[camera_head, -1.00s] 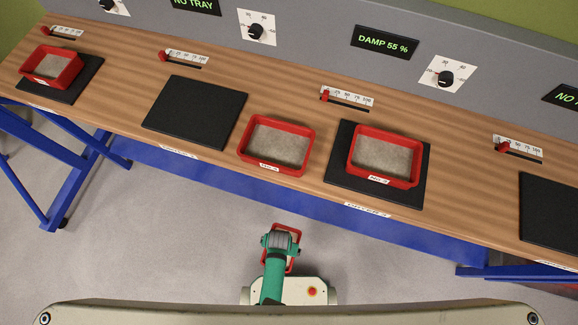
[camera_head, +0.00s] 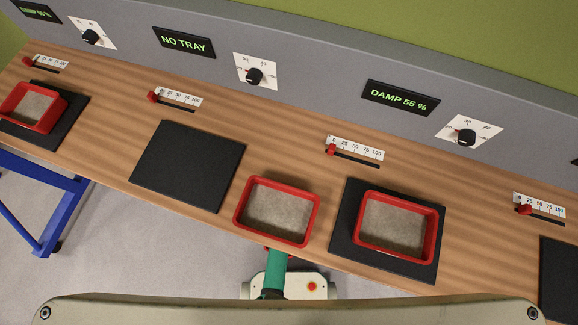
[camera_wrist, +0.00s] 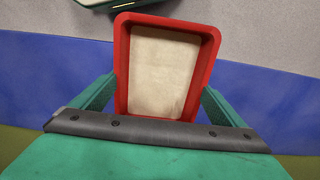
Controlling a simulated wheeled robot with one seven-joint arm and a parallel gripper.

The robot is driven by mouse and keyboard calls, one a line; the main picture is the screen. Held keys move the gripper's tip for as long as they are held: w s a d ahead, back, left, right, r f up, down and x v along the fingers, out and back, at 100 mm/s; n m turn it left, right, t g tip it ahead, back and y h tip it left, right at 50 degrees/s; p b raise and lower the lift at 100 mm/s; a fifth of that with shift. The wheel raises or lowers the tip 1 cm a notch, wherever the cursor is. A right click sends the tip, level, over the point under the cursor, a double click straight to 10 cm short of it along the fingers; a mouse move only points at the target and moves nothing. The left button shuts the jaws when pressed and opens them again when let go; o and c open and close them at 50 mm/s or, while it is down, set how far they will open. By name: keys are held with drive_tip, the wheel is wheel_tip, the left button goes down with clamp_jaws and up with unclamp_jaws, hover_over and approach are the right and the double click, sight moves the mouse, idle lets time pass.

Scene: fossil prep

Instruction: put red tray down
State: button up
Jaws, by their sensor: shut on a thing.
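My gripper (camera_wrist: 160,97) is shut on a red tray (camera_wrist: 122,62) with a pale, sandy filling in the wrist view; a green finger shows at each side of it. In the head view my green arm (camera_head: 274,272) reaches towards the bench's front edge. The held tray is almost wholly hidden there, with only a bit of red at the edge. A second red tray (camera_head: 241,213) lies on bare wood near that edge. A third red tray (camera_head: 438,232) sits on a black mat (camera_head: 345,215), and another (camera_head: 60,112) on the far-left mat.
An empty black mat (camera_head: 188,165) lies left of the middle tray. The wooden bench (camera_head: 290,160) carries sliders with red knobs along its back. The grey panel behind has dials, a "NO TRAY" display (camera_head: 184,42) and a "DAMP 55 %" display (camera_head: 401,97).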

drive_tip(key=w, duration=0.1)
drive_tip(key=w+d+f, duration=0.1)
drive_tip(key=w, duration=0.1)
drive_tip(key=w+f, duration=0.1)
drive_tip(key=shift+w+d+f, duration=0.1)
drive_tip(key=shift+w+d, duration=0.1)
drive_tip(key=w+f, duration=0.1)
drive_tip(key=f, duration=0.1)
drive_tip(key=w+f, duration=0.2)
drive_tip(key=shift+w+d, duration=0.2)
drive_tip(key=shift+d, duration=0.2)
drive_tip(key=shift+w+f, duration=0.6)
drive_tip(key=shift+f, duration=0.2)
drive_tip(key=shift+w+d+f, duration=0.1)
drive_tip(key=shift+w+f, duration=0.05)
drive_tip(key=shift+f, duration=1.55)
drive_tip(key=shift+f, duration=0.15)
drive_tip(key=o, duration=1.1)
